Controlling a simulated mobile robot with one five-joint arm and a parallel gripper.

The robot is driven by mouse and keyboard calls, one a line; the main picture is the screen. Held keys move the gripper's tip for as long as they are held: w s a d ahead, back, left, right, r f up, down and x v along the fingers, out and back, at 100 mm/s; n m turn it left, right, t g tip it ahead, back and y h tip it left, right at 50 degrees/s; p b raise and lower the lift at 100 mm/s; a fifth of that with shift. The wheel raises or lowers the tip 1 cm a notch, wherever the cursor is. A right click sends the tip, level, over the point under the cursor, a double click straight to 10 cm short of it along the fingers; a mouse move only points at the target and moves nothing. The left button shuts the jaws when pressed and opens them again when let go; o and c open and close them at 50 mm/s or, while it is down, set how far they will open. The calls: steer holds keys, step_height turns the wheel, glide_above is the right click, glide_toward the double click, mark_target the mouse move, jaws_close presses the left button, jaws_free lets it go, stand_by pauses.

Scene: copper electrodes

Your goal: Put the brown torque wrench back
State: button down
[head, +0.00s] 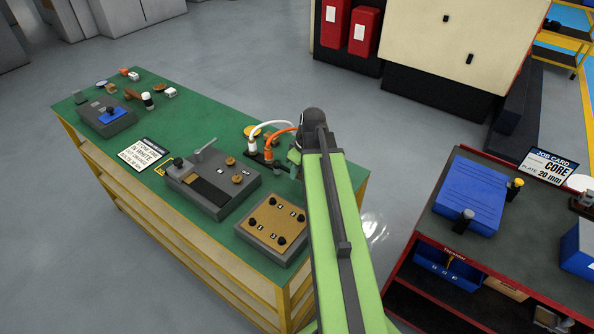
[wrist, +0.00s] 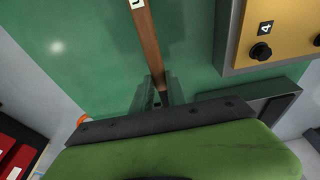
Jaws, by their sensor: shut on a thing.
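A brown bar with a white label, which looks like the brown torque wrench (wrist: 150,48), runs from the top of the wrist view down between the fingers of my gripper (wrist: 160,97). My gripper is shut on its near end. The bar is over the green bench top (wrist: 75,48); I cannot tell whether it touches it. The far end is cut off by the picture's edge. In the head view my arm hides most of the gripper, and I cannot make out the wrench there.
A tan-topped grey block with black knobs (head: 273,226) stands at the bench's near right corner, close right of the gripper in the wrist view. A grey fixture (head: 212,183) is beside it. A red cart (head: 446,246) stands right, across a floor gap.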

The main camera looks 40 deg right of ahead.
steer(key=shift+b+x, duration=0.7)
steer(key=shift+x, duration=0.1)
steer(key=shift+s+d, duration=0.1)
steer(key=shift+s, duration=0.15)
steer(key=c, duration=0.8)
jaws_free()
steer(key=shift+o, duration=0.2)
steer(key=shift+r, duration=0.1)
steer(key=shift+p+v, duration=2.9)
steer(key=shift+p, duration=0.05)
steer(key=shift+r, duration=0.1)
steer(key=p+v, duration=1.7)
steer(key=shift+r, duration=0.15)
